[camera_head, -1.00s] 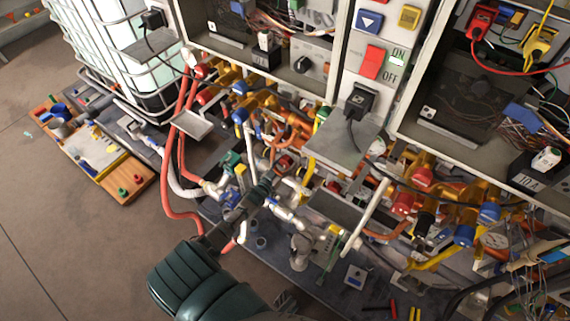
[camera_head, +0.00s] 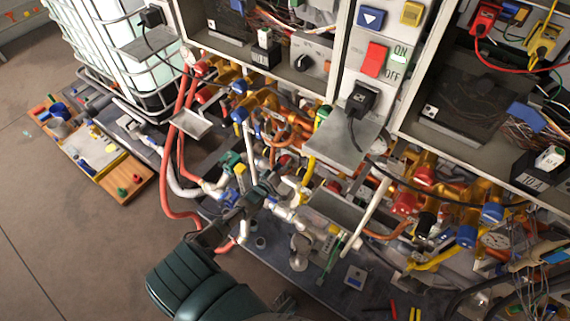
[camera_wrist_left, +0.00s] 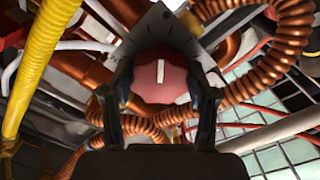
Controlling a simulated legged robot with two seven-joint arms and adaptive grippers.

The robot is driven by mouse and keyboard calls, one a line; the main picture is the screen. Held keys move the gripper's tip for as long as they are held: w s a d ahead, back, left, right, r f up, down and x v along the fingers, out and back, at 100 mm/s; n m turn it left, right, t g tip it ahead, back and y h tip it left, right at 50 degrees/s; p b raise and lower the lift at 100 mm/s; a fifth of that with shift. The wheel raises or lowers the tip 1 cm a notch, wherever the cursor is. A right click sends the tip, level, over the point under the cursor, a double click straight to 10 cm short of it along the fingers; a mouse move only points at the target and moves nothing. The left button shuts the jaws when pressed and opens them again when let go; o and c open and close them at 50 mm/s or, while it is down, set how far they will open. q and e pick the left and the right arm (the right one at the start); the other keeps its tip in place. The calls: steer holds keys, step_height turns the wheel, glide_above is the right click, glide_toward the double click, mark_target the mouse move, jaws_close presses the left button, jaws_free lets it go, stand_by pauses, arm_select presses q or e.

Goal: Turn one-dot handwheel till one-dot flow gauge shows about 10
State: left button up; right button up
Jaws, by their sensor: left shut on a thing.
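My left gripper (camera_head: 266,186) reaches from the lower left into the pipework below the cabinets. In the left wrist view, its two dark fingers (camera_wrist_left: 160,100) stand on either side of a red round knob (camera_wrist_left: 160,80) with a white stripe across its face. The gripper is shut on this red knob, and the stripe looks upright. No one-dot mark is legible on it. In the head view my gripper and the pipes hide the knob. My right gripper is not visible.
Coiled copper pipes (camera_wrist_left: 265,60) and a yellow hose (camera_wrist_left: 38,65) crowd the fingers. Metal shelves (camera_head: 340,142) and a white slanted pipe (camera_head: 368,212) stand close to the right. Open floor (camera_head: 70,245) lies at the left.

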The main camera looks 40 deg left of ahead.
arm_select(q)
steer(key=shift+s+d+f, duration=0.15)
steer(key=shift+s+f, duration=0.1)
steer(key=shift+f, duration=0.35)
steer(key=o, duration=0.9)
steer(key=shift+c, duration=0.2)
steer(key=shift+w+r, duration=0.15)
steer(key=shift+r, duration=0.2)
steer(key=s+d, duration=0.1)
steer(key=s, duration=1)
steer(key=shift+s, duration=0.4)
steer(key=shift+f, duration=0.1)
